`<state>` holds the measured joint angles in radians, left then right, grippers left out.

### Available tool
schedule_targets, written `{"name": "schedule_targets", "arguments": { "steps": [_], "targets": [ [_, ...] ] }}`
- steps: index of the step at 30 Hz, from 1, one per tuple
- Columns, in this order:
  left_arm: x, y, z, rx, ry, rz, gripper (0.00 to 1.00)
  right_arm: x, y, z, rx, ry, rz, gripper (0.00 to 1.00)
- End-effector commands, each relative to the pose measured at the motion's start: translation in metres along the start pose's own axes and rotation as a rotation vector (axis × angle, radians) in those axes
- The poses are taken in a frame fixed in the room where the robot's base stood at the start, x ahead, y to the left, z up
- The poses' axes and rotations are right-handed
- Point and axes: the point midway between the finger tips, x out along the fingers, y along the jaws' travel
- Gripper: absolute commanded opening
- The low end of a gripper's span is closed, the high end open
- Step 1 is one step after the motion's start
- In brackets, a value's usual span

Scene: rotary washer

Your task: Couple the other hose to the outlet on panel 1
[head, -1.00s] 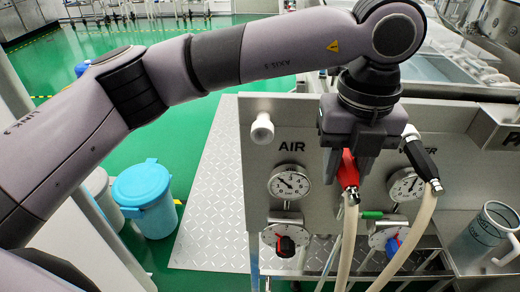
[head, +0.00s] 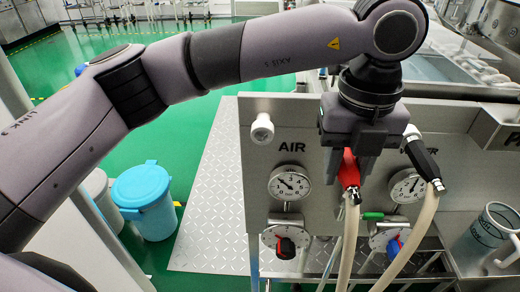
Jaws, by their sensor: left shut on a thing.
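My left gripper (head: 352,165) points down in front of the panel (head: 330,205). It is shut on the red connector of a pale hose (head: 349,172), and this hose hangs down below it. A white outlet (head: 262,128) sticks out bare at the panel's upper left, above and left of the AIR label. The held red connector is right of that outlet and apart from it. A second pale hose with a black connector (head: 420,156) sits at the white outlet on the right, by a label partly hidden by my gripper. My right gripper is not in view.
Below are two gauges (head: 289,184) and valves with a black knob (head: 286,247) and a blue knob (head: 393,249). A grey mug-like container (head: 488,236) stands at the right. A blue-lidded bin (head: 144,198) is on the floor. The space between held connector and left outlet looks clear.

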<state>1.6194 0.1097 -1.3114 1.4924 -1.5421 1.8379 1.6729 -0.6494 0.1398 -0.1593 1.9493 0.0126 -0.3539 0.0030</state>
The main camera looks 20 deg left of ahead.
Motion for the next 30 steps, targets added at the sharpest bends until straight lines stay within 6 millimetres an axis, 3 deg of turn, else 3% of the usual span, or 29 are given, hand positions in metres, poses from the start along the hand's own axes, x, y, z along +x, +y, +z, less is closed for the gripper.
{"name": "schedule_targets", "arguments": {
  "steps": [23,24,26,30],
  "targets": [
    [-0.001,0.000,0.015,0.000,0.000,-0.001,0.00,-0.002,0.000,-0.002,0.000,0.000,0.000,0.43],
    [-0.001,0.000,0.015,0.000,0.000,-0.001,0.43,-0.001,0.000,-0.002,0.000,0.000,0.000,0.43],
    [0.000,0.000,0.014,0.000,0.000,-0.001,0.63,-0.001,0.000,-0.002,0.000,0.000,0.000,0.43],
    [0.000,0.000,0.014,0.000,0.000,-0.001,0.63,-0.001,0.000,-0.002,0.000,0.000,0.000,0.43]
  ]
}}
